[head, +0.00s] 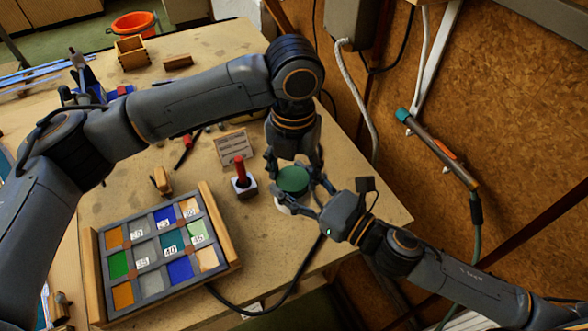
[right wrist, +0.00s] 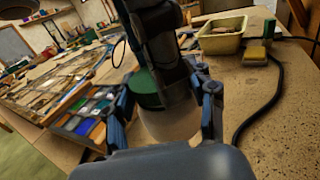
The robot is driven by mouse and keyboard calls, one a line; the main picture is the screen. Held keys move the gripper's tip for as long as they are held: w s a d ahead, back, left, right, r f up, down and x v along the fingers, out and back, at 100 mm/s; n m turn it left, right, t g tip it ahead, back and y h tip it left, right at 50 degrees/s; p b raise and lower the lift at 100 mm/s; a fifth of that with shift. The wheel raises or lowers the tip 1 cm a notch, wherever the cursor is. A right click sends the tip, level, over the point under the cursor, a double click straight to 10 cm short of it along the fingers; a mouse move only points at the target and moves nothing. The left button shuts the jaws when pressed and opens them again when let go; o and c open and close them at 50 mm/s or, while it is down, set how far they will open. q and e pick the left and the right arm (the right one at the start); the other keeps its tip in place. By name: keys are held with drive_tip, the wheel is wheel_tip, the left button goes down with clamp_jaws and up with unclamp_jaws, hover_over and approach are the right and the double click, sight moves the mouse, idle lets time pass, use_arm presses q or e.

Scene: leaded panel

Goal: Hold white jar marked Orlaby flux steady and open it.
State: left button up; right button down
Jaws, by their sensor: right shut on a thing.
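The white jar (head: 284,208) with a green lid (head: 293,180) stands upright on the bench near its right edge. No lettering on it is readable. My right gripper (head: 305,203) comes in from the right and is shut on the jar's white body. In the right wrist view the white body (right wrist: 172,124) sits between its two fingers, with the green lid (right wrist: 146,88) above. My left gripper (head: 294,166) reaches down from above with its fingers around the lid's sides. Whether they press on the lid is unclear. The lid sits on the jar.
A red-handled tool in a small stand (head: 243,186) is just left of the jar. A framed tray of coloured glass squares (head: 238,258) lies further left. A small card (head: 232,148) stands behind. A black cable (head: 287,295) runs along the bench's front. A chipboard wall (head: 510,110) is at right.

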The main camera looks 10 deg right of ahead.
use_arm(q)
drive_tip(key=shift+d, duration=0.1)
drive_tip(key=c, duration=0.6)
drive_tip(key=o, duration=1.3)
drive_tip(key=shift+r, duration=0.15)
drive_tip(key=r, duration=0.7)
drive_tip(key=shift+a+r, duration=0.2)
drive_tip(key=shift+c, duration=0.3)
drive_tip(key=shift+f, duration=3.85)
drive_tip(key=c, duration=1.2)
drive_tip(key=o, duration=1.3)
drive_tip(key=shift+c, duration=0.2)
